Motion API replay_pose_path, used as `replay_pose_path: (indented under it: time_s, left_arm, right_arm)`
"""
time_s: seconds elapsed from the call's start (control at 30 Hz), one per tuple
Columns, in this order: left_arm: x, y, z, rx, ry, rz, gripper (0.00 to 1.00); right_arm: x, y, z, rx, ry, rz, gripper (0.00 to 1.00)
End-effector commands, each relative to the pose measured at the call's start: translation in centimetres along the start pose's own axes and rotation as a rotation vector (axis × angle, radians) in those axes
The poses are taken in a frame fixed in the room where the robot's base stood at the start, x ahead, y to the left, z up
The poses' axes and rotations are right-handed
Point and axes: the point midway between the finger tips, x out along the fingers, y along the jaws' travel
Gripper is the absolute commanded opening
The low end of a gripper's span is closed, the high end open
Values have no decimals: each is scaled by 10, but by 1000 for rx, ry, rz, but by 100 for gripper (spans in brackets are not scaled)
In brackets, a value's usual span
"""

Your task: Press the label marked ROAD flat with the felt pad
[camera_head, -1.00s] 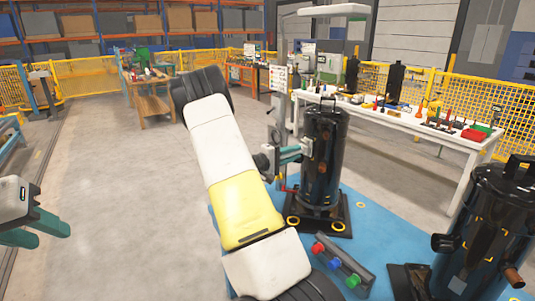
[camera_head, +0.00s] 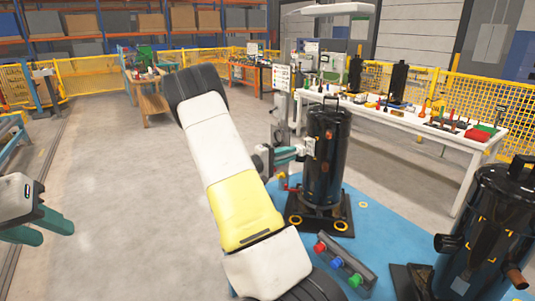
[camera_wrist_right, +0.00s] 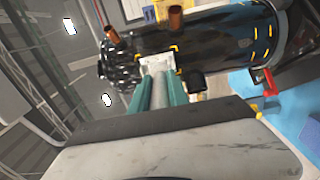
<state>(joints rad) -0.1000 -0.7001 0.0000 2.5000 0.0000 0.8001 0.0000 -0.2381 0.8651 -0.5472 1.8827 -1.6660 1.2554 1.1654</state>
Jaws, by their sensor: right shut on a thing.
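A black upright compressor (camera_head: 329,160) stands on the blue pallet in the head view. A small pale label (camera_head: 309,147) shows on its left side, and it also shows in the right wrist view (camera_wrist_right: 157,63); its lettering is too small to read. My right gripper (camera_head: 297,152) points at this label. In the wrist view its teal fingers (camera_wrist_right: 160,94) are shut on a grey, rod-like piece, seemingly the felt pad's handle (camera_wrist_right: 160,92). The pad's face is hidden, and I cannot tell whether it touches the label. My left gripper (camera_head: 45,228) is open and empty at the far left.
A second black compressor (camera_head: 487,235) stands at the right. A rack with red, blue and green knobs (camera_head: 345,266) lies on the blue pallet (camera_head: 376,226). A white workbench (camera_head: 400,116) with tools is behind. The floor at left is clear.

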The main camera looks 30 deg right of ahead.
Motion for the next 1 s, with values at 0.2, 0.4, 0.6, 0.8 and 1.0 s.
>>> replay_pose_path:
  time_s: [0.2,0.4,0.6,0.8,1.0]
  left_arm:
    - [0,0,0,0,0,0,36]
    - [0,0,0,0,0,0,36]
    - [0,0,0,0,0,0,36]
    - [0,0,0,0,0,0,36]
    - [0,0,0,0,0,0,36]
  right_arm:
    - [0,0,0,0,-1,1,0]
    - [4,-2,0,-1,-2,1,0]
    - [14,-10,1,-2,-4,2,0]
    - [24,-18,0,-1,-1,1,0]
    - [27,-20,1,0,-1,1,0]
